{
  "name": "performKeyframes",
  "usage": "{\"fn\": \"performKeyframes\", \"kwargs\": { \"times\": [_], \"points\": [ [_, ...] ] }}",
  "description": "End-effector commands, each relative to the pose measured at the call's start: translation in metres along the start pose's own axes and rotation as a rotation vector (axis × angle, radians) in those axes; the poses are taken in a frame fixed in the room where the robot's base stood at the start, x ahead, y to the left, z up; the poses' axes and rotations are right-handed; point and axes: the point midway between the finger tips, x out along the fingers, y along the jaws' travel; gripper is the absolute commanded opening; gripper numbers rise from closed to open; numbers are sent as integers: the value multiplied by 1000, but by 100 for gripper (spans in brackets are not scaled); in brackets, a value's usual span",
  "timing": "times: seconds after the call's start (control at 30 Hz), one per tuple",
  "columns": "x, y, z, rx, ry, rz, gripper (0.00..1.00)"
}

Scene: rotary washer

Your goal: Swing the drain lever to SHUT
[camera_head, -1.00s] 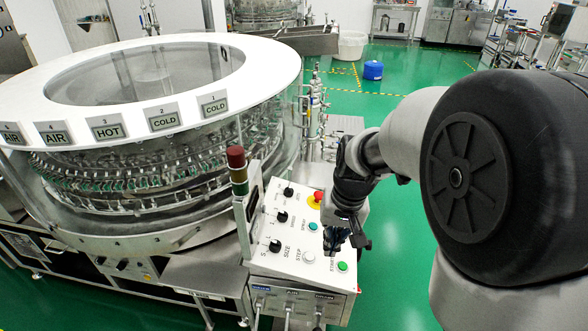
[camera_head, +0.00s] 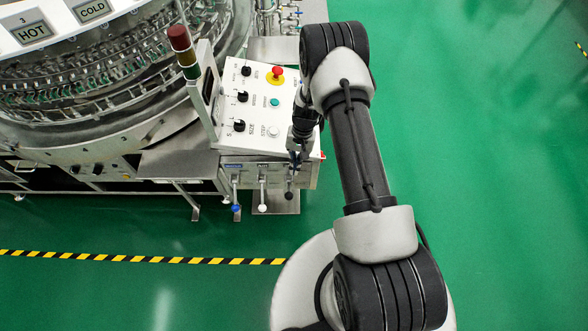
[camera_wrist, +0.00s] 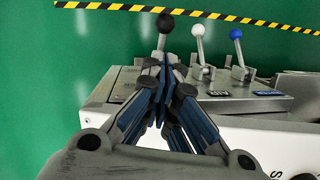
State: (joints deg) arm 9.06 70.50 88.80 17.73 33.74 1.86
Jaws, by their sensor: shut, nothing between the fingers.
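Three levers hang off the front of the control box (camera_head: 270,174) in the head view. One has a blue knob (camera_head: 236,208), one a white knob (camera_head: 262,208), one a black knob (camera_head: 289,195). The black-knobbed lever is rightmost, and its label is hidden or too small to read, so I cannot confirm it is the drain lever. My gripper (camera_head: 295,160) is by the box's right front edge, just above that lever. In the wrist view my gripper (camera_wrist: 165,75) is shut and empty, its fingertips overlapping the black lever's lower part; I cannot tell if they touch.
A metal side shelf (camera_head: 180,155) is left of the box. Green floor (camera_head: 480,180) is open to the right; a striped line (camera_head: 140,258) crosses in front.

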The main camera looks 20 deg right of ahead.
Motion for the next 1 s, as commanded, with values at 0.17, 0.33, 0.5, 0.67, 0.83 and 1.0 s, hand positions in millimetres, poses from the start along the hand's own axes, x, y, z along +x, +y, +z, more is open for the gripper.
{"fn": "performKeyframes", "kwargs": {
  "times": [0.17,0.33,0.5,0.67,0.83,1.0],
  "points": [
    [37,0,1,-1,-4,1,0],
    [65,0,1,-1,-1,0,0],
    [81,0,1,-2,-1,0,0],
    [85,0,0,-2,1,-1,0],
    [85,0,1,-2,1,-1,0],
    [85,0,1,-2,0,-1,0]
  ]
}}
